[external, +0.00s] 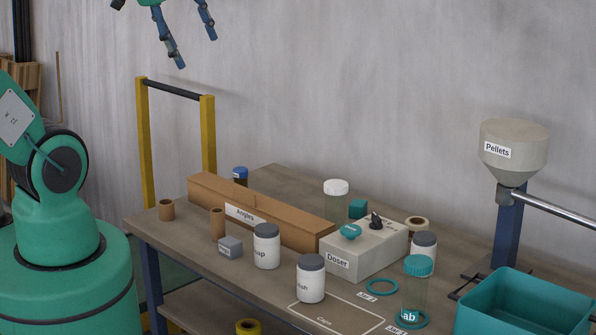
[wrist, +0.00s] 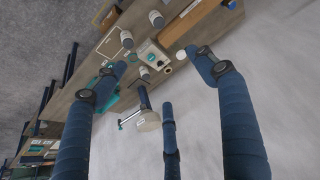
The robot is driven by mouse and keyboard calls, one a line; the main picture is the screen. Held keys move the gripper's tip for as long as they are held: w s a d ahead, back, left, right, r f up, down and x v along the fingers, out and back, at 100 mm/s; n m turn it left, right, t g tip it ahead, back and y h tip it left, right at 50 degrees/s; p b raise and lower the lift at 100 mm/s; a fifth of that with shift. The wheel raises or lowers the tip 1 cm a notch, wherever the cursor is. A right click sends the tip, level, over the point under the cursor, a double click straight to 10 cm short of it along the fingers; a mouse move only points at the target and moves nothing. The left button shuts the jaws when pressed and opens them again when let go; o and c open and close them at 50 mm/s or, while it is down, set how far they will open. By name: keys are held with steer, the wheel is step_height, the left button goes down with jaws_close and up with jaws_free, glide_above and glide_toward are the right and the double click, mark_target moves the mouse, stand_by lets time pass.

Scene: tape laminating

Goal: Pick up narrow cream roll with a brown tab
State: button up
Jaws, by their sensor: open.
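My gripper (external: 196,51) is high above the back left of the bench, far from the roll. Its blue fingers are spread and empty, and they also show in the wrist view (wrist: 156,62).
Labelled jars (external: 311,279), a teal-lidded jar (external: 415,292) and a white-lidded jar (external: 336,201) stand around the Doser. A long brown box (external: 262,212) is on the left. A Pellets hopper (external: 513,152) and teal bin (external: 525,305) are at right.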

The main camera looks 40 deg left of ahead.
steer(key=w+d+r, duration=0.1)
steer(key=w+r, duration=0.1)
steer(key=w, duration=0.8)
steer(key=n+g+p, duration=0.2)
steer(key=g+p, duration=0.1)
steer(key=g, duration=0.1)
glide_above(416, 230)
steer(key=w+a, duration=0.1)
step_height(416, 230, down, 42)
steer(key=shift+a+f, duration=0.1)
steer(key=shift+f, duration=0.1)
steer(key=shift+w+a+f+b, duration=0.1)
steer(key=shift+w+f+b, duration=0.1)
steer(key=shift+f, duration=1.2)
steer(key=shift+w+d+f+b, duration=0.1)
steer(key=shift+w+f+b, duration=0.05)
steer(key=shift+f, duration=1.3)
steer(key=shift+w+a+f+b, duration=0.1)
steer(key=shift+w+f+b, duration=0.1)
steer(key=shift+f, duration=1.2)
steer(key=shift+s, duration=0.1)
